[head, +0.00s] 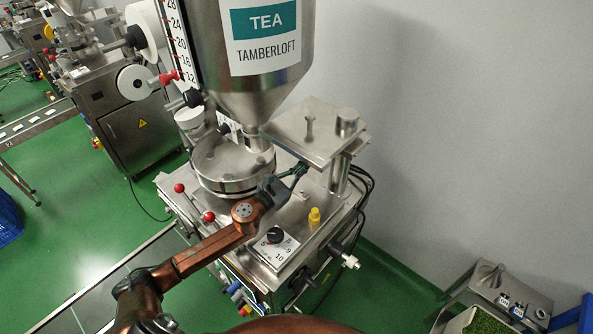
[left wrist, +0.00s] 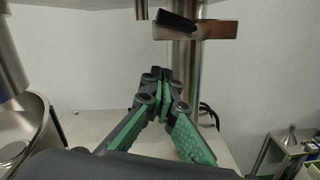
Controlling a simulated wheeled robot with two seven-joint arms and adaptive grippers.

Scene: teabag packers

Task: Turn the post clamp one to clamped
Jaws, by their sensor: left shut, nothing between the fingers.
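The post clamp (left wrist: 195,30) is a metal block with a black lever, set on an upright steel post (left wrist: 182,85) in the left wrist view. The lever lies across the block, tilted slightly. In the head view the post (head: 339,178) stands below a flat steel plate (head: 318,130); I cannot make out the clamp there. My left gripper (head: 299,170) reaches in near the post, under the plate's edge. In the left wrist view its fingertips (left wrist: 161,75) are together and empty, below the clamp and left of it, not visibly touching it. My right gripper is not in view.
A steel hopper (head: 255,65) and round bowl (head: 232,165) stand left of the post. The machine top carries red-knobbed levers (head: 208,217), a black dial (head: 275,235) and a yellow-capped part (head: 314,217). Black cables hang behind the post. A wall stands to the right.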

